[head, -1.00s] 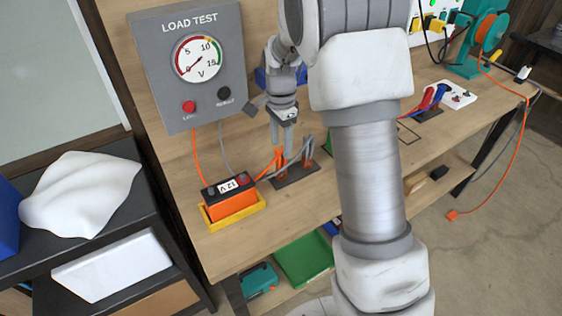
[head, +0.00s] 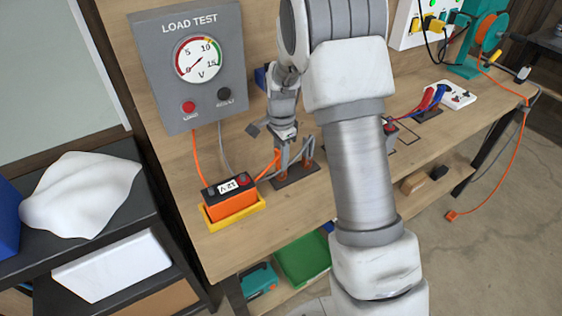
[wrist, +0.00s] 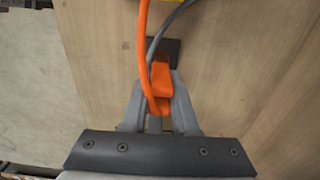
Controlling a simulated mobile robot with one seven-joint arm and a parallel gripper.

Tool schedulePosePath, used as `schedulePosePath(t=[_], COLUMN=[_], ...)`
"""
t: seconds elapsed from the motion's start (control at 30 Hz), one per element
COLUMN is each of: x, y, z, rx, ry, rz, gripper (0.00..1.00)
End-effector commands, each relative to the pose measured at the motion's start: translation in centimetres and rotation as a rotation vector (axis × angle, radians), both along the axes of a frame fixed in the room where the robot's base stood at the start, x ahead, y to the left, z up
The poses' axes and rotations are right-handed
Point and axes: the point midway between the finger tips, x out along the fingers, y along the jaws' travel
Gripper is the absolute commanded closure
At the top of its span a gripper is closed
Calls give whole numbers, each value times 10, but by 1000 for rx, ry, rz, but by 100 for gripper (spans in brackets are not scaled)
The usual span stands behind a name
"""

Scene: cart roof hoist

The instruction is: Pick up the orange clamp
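The orange clamp (head: 277,159) stands upright at the dark holder plate (head: 296,175) on the bench, with an orange cable attached. In the wrist view the clamp (wrist: 162,80) lies between my two grey fingers, and its cable crosses in front of the left one. My gripper (head: 283,158) is lowered to the clamp, pointing down, one finger on each side. I cannot tell whether the fingers press on it. A grey clamp (head: 308,150) with a grey cable stands on the right of the same plate.
A 12 V battery (head: 232,196) sits in a yellow tray (head: 236,219) left of the clamps. The load test panel (head: 190,70) stands behind, with cables running down. My arm hides part of the bench. Bare bench top lies in front of the plate.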

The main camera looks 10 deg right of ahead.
Motion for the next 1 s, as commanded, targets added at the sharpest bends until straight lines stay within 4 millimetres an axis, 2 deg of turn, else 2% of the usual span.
schedulePosePath(t=[0.03,0.1,0.13,1.0], x=[0,0,0,0], y=[0,0,0,0], z=[0,0,0,1], rx=[0,0,0,0], ry=[0,-1,-1,-1], rz=[0,0,0,0], gripper=[84,97,100,100])
